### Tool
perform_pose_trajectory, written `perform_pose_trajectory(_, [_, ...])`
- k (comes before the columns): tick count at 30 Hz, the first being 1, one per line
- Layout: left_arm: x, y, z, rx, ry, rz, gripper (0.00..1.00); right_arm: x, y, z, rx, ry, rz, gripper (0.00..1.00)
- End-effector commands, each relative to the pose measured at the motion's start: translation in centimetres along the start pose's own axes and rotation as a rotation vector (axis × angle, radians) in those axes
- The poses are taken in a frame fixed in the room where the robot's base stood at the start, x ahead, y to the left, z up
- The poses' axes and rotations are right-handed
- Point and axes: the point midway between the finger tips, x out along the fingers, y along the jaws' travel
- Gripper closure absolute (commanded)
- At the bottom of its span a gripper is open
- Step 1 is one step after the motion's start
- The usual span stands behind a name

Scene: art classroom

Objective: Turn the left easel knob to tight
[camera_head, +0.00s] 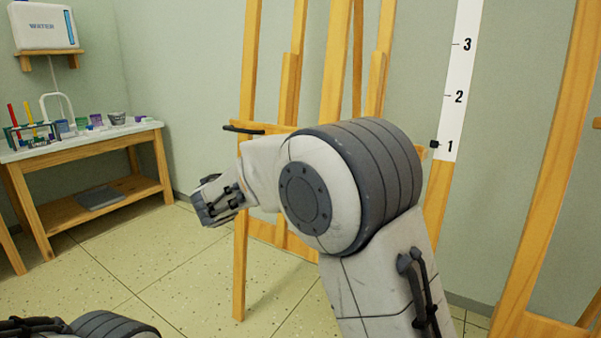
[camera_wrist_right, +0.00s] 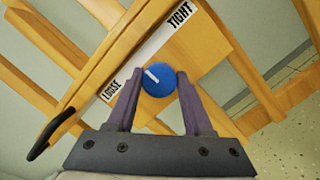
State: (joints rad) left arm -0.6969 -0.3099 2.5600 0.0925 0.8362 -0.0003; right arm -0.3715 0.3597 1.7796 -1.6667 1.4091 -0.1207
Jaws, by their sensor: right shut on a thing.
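The blue knob (camera_wrist_right: 159,83) is on the wooden easel (camera_wrist_right: 205,55) in the right wrist view. A white label strip beside it reads LOOSE (camera_wrist_right: 112,91) at the lower left and TIGHT (camera_wrist_right: 180,13) at the upper right. The white mark on the knob points up and left, between the two words. My right gripper (camera_wrist_right: 158,85) is shut on the knob, one finger on each side. In the head view my right gripper (camera_head: 218,202) is at the left side of the easel (camera_head: 240,260), and the knob cannot be made out. My left gripper is out of view.
A side table (camera_head: 90,150) with jars and a test-tube rack stands at the left wall. Another wooden easel (camera_head: 550,190) is at the right edge. The floor between table and easel is clear.

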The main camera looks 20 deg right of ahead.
Motion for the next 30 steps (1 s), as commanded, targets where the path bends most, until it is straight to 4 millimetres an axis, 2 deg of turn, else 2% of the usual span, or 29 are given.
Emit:
perform_pose_trajectory(21, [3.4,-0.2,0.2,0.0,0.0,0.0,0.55,-0.1,0.0,-0.3,0.666,-0.039,-0.125,1.0])
perform_pose_trajectory(30, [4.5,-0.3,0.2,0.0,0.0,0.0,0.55,-0.1,0.0,-0.3,0.888,-0.053,-0.168,1.0])
